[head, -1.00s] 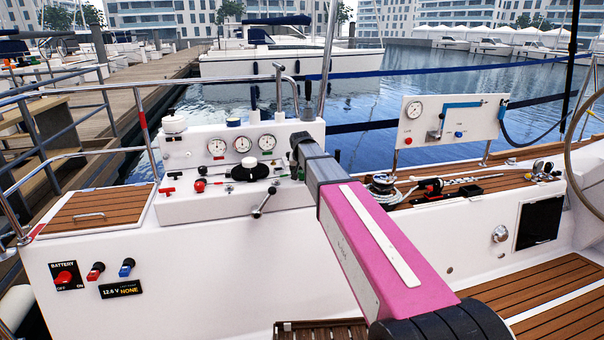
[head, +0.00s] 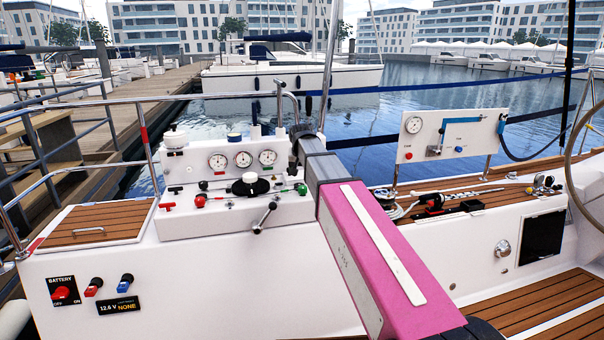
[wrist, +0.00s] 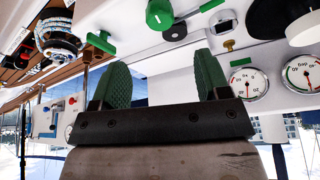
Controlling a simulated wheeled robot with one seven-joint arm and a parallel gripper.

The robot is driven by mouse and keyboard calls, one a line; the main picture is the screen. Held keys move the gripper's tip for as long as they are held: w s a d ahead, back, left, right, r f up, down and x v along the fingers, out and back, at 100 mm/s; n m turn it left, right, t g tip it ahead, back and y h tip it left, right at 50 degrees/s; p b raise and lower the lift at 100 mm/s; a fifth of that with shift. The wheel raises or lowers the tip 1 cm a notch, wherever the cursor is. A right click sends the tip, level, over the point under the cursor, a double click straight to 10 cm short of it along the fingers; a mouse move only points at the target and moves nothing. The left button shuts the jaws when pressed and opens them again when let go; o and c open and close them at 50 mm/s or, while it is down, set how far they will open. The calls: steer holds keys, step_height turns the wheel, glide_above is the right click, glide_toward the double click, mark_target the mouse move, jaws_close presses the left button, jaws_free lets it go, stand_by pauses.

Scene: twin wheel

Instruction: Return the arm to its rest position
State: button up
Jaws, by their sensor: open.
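My pink and grey arm reaches from the lower right up to the right end of the white console (head: 215,215) in the head view. My gripper is mostly hidden there behind the arm's grey end. In the wrist view my gripper (wrist: 162,82) shows two green ribbed fingertips set well apart, with nothing between them. It is open and empty. The white console surface shows past the fingers, with a green knob (wrist: 159,14) and a green T-handle (wrist: 101,42) beyond the tips. I cannot tell how far the fingers are from the console.
To the right are a rope winch (head: 386,199) and a gauge panel (head: 452,135). Battery switches (head: 61,291) are at lower left.

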steer(key=s+d+f+g, duration=0.1)
steer(key=s+d+f, duration=0.3)
steer(key=s+f, duration=0.5)
steer(key=s+d+f+n+g, duration=0.1)
steer(key=s+d+f, duration=0.4)
steer(key=s+f, duration=0.5)
steer(key=s+d+f+g, duration=0.2)
steer(key=s+d+f, duration=0.2)
steer(key=s+f, duration=0.5)
steer(key=shift+s+d+f+y, duration=0.15)
steer(key=shift+s+f+y, duration=0.05)
steer(key=shift+f+y, duration=0.1)
